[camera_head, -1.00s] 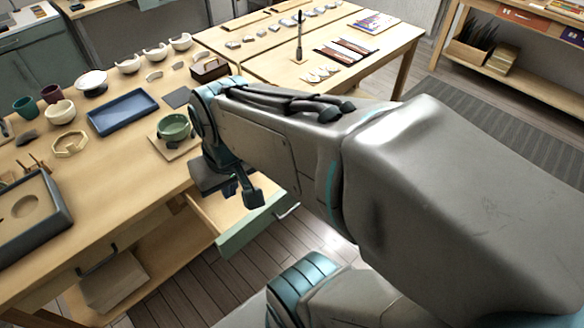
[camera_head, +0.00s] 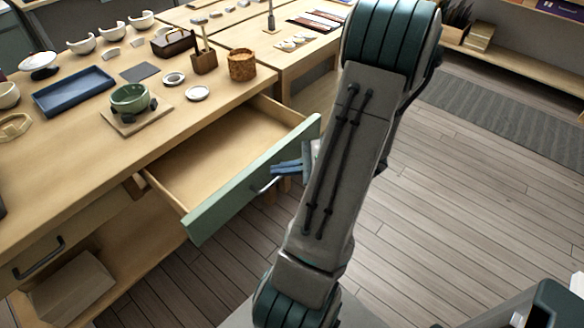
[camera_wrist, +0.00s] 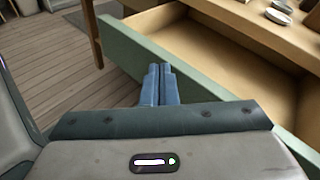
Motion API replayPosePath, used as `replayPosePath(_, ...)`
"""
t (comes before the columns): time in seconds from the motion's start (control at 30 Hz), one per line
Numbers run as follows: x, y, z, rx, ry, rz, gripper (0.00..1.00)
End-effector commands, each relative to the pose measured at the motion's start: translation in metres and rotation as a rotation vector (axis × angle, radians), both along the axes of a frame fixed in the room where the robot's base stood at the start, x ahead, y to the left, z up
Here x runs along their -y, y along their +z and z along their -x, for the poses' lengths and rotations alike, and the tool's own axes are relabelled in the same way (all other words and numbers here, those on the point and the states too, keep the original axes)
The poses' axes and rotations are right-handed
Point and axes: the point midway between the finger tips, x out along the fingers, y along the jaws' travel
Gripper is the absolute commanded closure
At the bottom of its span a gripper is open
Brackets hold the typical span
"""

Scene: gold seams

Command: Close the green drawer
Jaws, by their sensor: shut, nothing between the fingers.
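The green drawer (camera_head: 256,178) is pulled out from under the worktable, and its wooden inside looks empty. Its green front with a metal handle faces my arm. It also shows in the wrist view (camera_wrist: 190,75), running diagonally past the fingertips. My gripper (camera_head: 276,169) is shut and empty at the outer face of the drawer front, near the handle. In the wrist view its blue fingers (camera_wrist: 160,70) are together and point at the green front. I cannot tell whether they touch it. My arm hides part of the gripper in the head view.
The worktable (camera_head: 90,140) carries a blue tray (camera_head: 74,91), a green bowl (camera_head: 130,97) on a board, a cork pot (camera_head: 242,65) and several cups. A closed drawer's handle (camera_head: 38,258) is at lower left. The wooden floor (camera_head: 450,200) at right is clear.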

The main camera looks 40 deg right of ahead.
Motion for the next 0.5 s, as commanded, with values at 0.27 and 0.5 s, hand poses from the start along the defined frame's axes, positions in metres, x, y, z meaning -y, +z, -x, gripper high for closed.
replayPosePath(0.27,0.096,-0.083,0.052,0.118,-0.509,-0.277,1.0)
replayPosePath(0.5,0.124,-0.103,0.073,0.167,-0.664,-0.345,1.0)
